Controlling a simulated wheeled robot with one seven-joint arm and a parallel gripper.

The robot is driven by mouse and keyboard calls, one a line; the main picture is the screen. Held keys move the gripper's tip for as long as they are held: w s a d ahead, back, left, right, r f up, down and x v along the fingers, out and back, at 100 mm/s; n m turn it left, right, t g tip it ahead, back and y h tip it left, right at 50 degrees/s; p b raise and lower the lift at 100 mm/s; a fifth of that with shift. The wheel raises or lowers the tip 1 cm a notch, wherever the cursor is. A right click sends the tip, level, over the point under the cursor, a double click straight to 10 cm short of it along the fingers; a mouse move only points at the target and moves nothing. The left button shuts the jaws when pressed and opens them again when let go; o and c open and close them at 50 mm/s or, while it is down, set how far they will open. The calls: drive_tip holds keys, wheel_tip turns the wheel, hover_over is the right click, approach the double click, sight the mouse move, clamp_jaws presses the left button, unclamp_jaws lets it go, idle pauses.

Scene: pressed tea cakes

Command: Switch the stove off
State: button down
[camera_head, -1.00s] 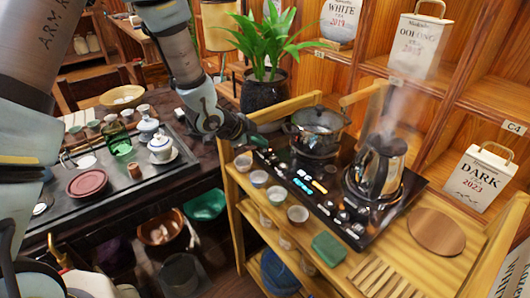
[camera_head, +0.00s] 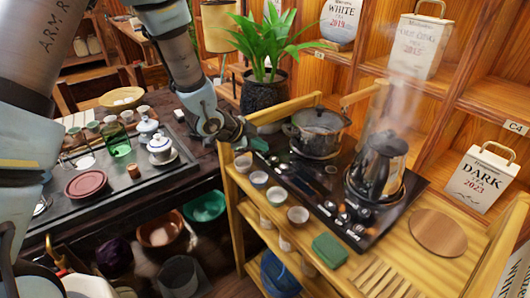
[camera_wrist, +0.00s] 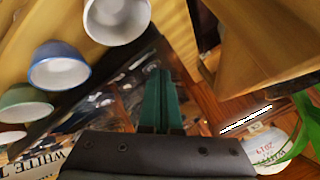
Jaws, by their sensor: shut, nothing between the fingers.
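The stove (camera_head: 327,188) is a black panel on the wooden cart, with a row of knobs and controls along its near-left edge. A lidded pot (camera_head: 318,130) stands at its back, and a dark kettle (camera_head: 378,163) with steam above it stands at the front right. No bright lit marks show on the panel. My gripper (camera_head: 262,146) is at the panel's back left corner; contact cannot be told. In the wrist view its green fingers (camera_wrist: 163,90) are together and empty, with the dark panel behind them, partly hidden.
Small cups (camera_head: 277,195) stand in a row along the cart's left edge, close to my gripper. A potted plant (camera_head: 266,92) stands behind it. A green block (camera_head: 330,249) and a round wooden board (camera_head: 437,232) lie on the cart. The tea table is at left.

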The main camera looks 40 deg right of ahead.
sight(261, 153)
drive_tip(key=shift+r, duration=0.1)
drive_tip(key=shift+r+p, duration=0.5)
drive_tip(key=shift+r, duration=0.15)
drive_tip(key=shift+r+p, duration=1.9)
drive_tip(key=shift+r, duration=0.65)
drive_tip(key=shift+a+f, duration=0.1)
